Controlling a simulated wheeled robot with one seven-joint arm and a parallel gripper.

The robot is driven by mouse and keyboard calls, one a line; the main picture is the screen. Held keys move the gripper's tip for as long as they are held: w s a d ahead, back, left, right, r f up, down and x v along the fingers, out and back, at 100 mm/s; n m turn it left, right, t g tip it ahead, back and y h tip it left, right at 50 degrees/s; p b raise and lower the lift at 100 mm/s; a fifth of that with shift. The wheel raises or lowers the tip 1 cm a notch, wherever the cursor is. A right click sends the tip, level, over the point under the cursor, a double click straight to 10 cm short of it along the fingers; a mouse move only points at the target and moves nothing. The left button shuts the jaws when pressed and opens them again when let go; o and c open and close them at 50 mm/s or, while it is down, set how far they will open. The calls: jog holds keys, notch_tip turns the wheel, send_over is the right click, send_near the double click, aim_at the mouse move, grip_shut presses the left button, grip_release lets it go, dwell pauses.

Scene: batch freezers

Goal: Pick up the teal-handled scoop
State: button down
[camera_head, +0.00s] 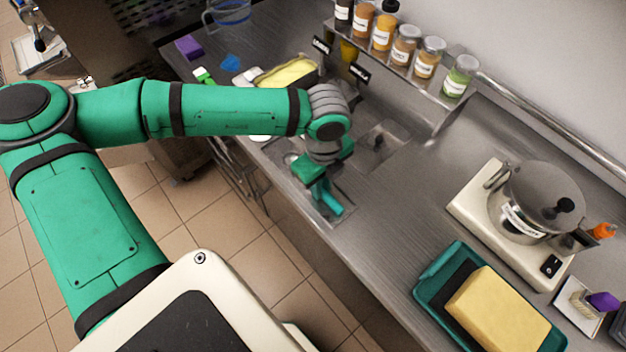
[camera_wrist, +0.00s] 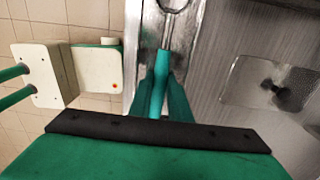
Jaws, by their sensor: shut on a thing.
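The teal-handled scoop shows its teal handle (camera_wrist: 159,82) in the wrist view, between the fingers of my gripper (camera_wrist: 162,92). My gripper is shut on the handle. The scoop's metal end (camera_wrist: 172,5) reaches to the top edge of the wrist view and is cut off there. In the head view my gripper (camera_head: 325,195) points down over the counter's front part, with the teal handle (camera_head: 333,206) at its fingertips. My wrist hides much of the scoop there. I cannot tell whether the scoop touches the shallow metal tray beneath it.
A small sink (camera_head: 378,145) lies just behind my gripper. A rack of labelled jars (camera_head: 405,45) runs along the wall. To the right stand a lidded batch freezer (camera_head: 530,205) and a teal tray (camera_head: 432,283) with a yellow block (camera_head: 500,310). The counter between is clear.

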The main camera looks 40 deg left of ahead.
jog(key=shift+r, duration=0.8)
jog(key=s+a+r, duration=0.5)
jog(key=s+r, duration=0.6)
jog(key=s, duration=0.1)
jog(key=shift+s+a+r, duration=0.2)
jog(key=shift+s, duration=0.2)
